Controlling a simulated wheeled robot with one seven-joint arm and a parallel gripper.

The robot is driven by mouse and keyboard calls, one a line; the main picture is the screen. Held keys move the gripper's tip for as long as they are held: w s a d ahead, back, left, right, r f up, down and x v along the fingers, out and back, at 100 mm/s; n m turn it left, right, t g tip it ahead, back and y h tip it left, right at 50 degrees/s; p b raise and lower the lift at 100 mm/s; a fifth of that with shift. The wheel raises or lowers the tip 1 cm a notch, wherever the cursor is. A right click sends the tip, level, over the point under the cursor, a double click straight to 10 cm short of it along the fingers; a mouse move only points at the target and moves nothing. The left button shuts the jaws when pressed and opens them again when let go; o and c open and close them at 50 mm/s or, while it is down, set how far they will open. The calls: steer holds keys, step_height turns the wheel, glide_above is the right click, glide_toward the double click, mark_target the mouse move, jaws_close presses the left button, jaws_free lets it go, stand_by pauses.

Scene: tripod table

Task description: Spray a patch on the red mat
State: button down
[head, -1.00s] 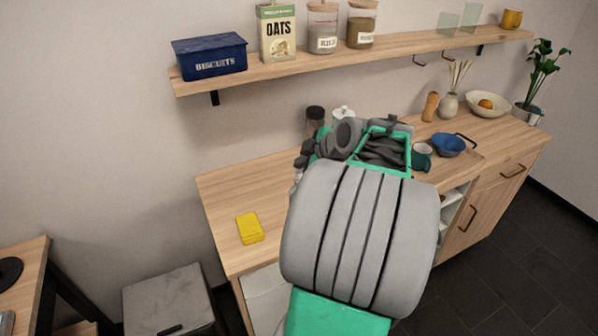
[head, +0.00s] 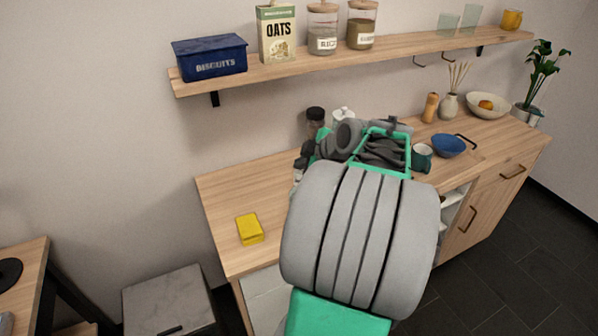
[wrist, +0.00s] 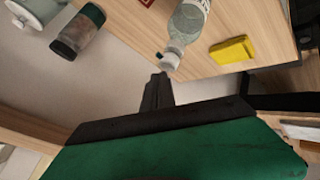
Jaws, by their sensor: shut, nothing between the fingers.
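A clear bottle (wrist: 188,22) with a pale neck and a small green part at its top shows in the wrist view, above and right of my fingertips. It looks like the spray bottle; its far end is cut off by the frame. My gripper (wrist: 157,82) is shut and empty, apart from the bottle. In the head view my arm hides the gripper and most of the bottle. I cannot make out a red mat; only a small reddish bit shows at the top edge of the wrist view.
A yellow sponge (head: 250,229) lies on the left of the wooden counter (head: 225,190), also in the wrist view (wrist: 232,50). A dark-lidded jar (wrist: 78,32) and a white pot (wrist: 38,12) stand nearby. A shelf (head: 300,68) runs above. A blue bowl (head: 449,146) is at right.

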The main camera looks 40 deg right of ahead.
steer(key=shift+f, duration=0.15)
stand_by(0.4)
steer(key=shift+f+b, duration=0.4)
steer(key=shift+b, duration=0.35)
steer(key=shift+r, duration=0.5)
steer(key=shift+r+p, duration=1.4)
steer(key=shift+r, duration=1.6)
